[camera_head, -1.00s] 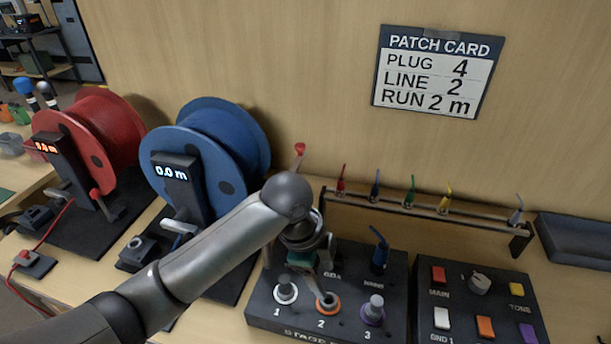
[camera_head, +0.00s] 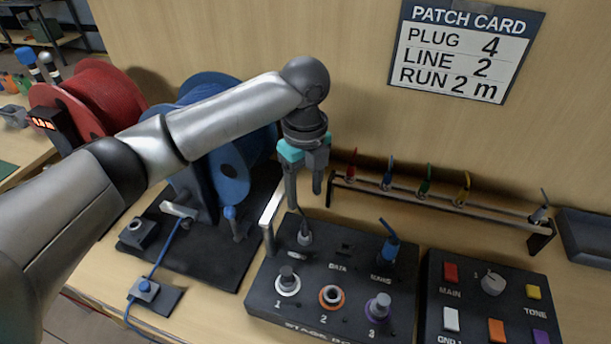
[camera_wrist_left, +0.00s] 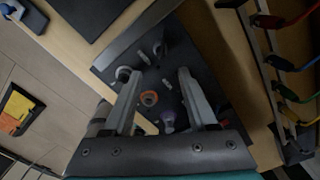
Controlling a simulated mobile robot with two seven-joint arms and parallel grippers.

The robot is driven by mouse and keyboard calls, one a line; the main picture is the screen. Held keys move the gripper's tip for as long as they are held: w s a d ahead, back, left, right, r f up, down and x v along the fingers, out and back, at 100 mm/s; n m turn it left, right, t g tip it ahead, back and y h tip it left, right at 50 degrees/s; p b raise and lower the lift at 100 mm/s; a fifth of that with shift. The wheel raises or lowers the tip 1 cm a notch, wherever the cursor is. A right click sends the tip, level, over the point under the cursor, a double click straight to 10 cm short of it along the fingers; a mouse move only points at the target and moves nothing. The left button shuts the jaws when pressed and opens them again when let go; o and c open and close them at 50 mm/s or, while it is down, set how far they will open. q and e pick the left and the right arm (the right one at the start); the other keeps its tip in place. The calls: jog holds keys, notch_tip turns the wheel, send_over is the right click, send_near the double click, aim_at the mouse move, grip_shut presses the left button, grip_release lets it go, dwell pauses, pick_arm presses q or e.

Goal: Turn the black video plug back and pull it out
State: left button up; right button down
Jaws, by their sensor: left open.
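The black video plug (camera_head: 305,236) stands upright in the back left socket of the black stage box (camera_head: 262,295), with a thin cable rising from it. My left gripper (camera_head: 304,200), a dark hand with a teal band, hangs above the back left of the box, fingers pointing down. It is open, with nothing between its fingers, and looks apart from the plug. In the left wrist view the open fingers (camera_wrist_left: 160,78) span over the box; I cannot clearly pick out the plug there. My right gripper is not in view.
On the box are a blue plug (camera_head: 389,247) at back right and numbered sockets in front, including the orange-ringed one (camera_head: 331,297). A rail (camera_head: 440,203) with coloured leads stands behind. A button panel (camera_head: 470,322) is at right; blue (camera_head: 232,172) and red reels are left.

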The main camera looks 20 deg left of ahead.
aim_at(305, 219)
pick_arm(q)
notch_tip(305, 219, down, 11)
jog(key=shift+f+b, duration=0.1)
jog(key=shift+b, duration=0.8)
grip_shut()
dwell(0.4)
